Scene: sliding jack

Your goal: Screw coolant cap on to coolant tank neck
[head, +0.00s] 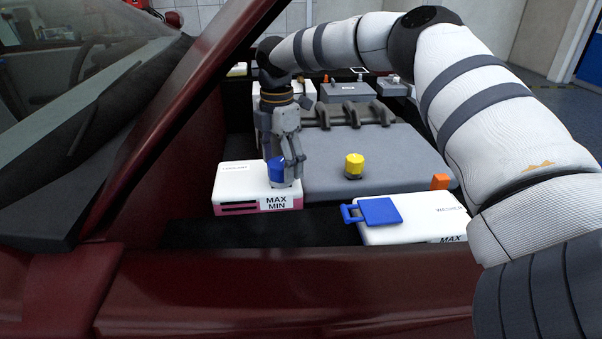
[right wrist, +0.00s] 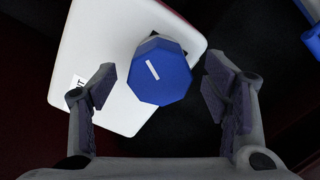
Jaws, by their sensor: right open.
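The blue coolant cap (head: 277,170) sits on top of the white coolant tank (head: 233,182), at its right part. The neck under the cap is hidden. In the right wrist view the cap (right wrist: 160,71) is an octagonal blue top with a white mark, on the white tank (right wrist: 92,50). My right gripper (head: 285,165) points down over the cap. Its fingers (right wrist: 158,85) are spread, one on each side of the cap, with a gap to it on both sides. I cannot tell whether the cap is seated or threaded. My left gripper is not in view.
A white washer tank (head: 415,228) with a blue flip lid (head: 379,211) stands at the right front. A grey engine cover (head: 390,165) with a yellow cap (head: 354,164) lies right of the coolant tank. The dark red body edge (head: 300,285) runs along the front.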

